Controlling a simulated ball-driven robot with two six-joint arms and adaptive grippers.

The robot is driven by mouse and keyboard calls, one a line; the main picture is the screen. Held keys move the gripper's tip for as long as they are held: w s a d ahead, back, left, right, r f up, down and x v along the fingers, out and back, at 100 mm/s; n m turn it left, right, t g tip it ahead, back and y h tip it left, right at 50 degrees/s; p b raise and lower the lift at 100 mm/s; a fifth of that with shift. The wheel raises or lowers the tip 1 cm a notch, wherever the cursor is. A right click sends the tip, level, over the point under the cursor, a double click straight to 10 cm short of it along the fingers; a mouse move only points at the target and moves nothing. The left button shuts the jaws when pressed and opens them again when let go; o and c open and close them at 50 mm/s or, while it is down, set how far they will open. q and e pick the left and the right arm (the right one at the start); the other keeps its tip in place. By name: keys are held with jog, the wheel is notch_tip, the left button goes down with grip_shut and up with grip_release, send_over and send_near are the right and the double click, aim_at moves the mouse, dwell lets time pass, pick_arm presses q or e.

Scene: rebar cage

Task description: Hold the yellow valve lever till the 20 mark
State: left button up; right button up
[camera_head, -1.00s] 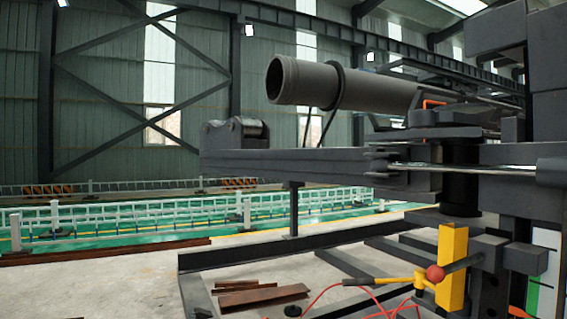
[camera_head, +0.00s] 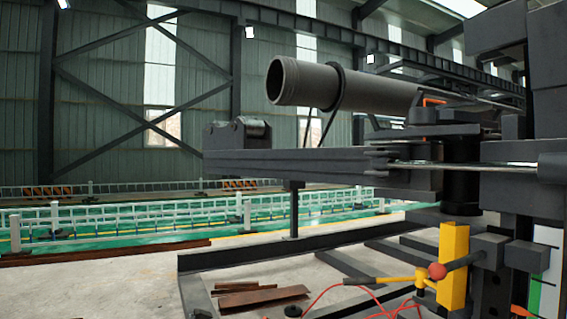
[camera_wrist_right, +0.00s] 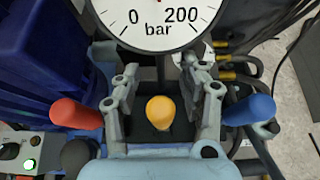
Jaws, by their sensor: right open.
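The yellow valve lever (camera_wrist_right: 160,112) shows in the right wrist view as a rounded yellow knob seen from above. My right gripper (camera_wrist_right: 162,84) is open, with one grey finger on each side of the knob and a visible gap on both sides. A white round gauge (camera_wrist_right: 158,22) is at the top, marked 0, 200 and bar. Its upper part is cut off, so the 20 mark and most of the pointer are hidden. My left gripper is not in view.
In the right wrist view, a red knob (camera_wrist_right: 76,114) is left of the fingers and a blue knob (camera_wrist_right: 249,109) right. A dark knob (camera_wrist_right: 78,154) is lower left. The head view shows a grey pipe (camera_head: 303,82) and a yellow post (camera_head: 453,265).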

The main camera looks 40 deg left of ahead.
jog(key=p+v, duration=0.6)
jog(key=v, duration=0.2)
jog(key=shift+s+r, duration=0.15)
jog(key=shift+s, duration=0.1)
jog(key=shift+a, duration=0.1)
jog(key=s+a+f+n+g+y+b, duration=0.2)
jog(key=s+a+f+n+b, duration=0.15)
jog(key=s+f+n, duration=0.7)
jog(key=s+a+f+n+g+y+b, duration=0.15)
jog(key=s+a+f+n, duration=0.35)
jog(key=s+f, duration=1)
jog(key=s+a+f+n+g, duration=0.2)
jog(key=s+n, duration=0.6)
jog(key=n, duration=0.1)
jog(key=s+a+f+n+g+y+b, duration=0.1)
jog(key=s+f+n+g, duration=0.1)
jog(key=s+n, duration=0.6)
jog(key=s+a+f+n+g+b, duration=0.1)
jog(key=s+a+f+n+g, duration=0.1)
jog(key=s+n, duration=0.7)
jog(key=shift+a+f+n+y, duration=0.3)
jog(key=shift+f+n+y, duration=0.05)
jog(key=shift+f, duration=0.55)
